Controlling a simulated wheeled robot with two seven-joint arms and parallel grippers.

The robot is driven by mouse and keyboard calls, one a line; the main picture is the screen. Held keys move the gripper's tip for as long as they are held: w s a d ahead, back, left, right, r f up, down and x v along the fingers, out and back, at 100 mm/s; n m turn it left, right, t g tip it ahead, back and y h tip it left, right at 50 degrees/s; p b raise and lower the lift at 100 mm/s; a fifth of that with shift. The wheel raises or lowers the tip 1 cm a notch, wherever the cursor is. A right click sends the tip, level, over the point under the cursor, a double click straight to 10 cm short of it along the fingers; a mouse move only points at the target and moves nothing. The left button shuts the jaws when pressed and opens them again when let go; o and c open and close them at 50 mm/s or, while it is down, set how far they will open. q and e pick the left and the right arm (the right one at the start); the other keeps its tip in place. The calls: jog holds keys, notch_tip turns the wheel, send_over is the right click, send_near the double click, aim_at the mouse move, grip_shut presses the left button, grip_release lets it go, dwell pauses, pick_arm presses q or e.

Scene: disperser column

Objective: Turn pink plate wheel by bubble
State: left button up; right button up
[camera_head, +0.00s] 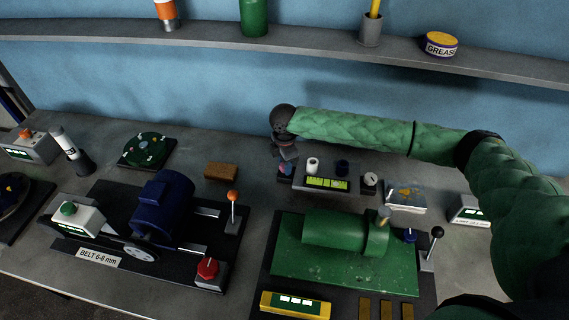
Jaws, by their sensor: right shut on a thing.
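The block carries a white knob, a dark blue knob and a lit green strip (327,183) with marks too small to read. My right gripper (287,155) reaches down from above at the wheel and is shut on it; the fingers are small and partly hide it. A bubble cannot be made out. My left gripper is out of view.
A round white dial (370,181) stands right of the block. In front is a green machine (345,236) on a black base with a black-knobbed lever (436,232). Left are a blue motor (162,203) and a brown block (221,172). A shelf (300,47) runs along the wall.

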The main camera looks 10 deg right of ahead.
jog(key=shift+d+r+n, duration=0.1)
jog(key=shift+n, duration=1)
jog(key=o, duration=0.7)
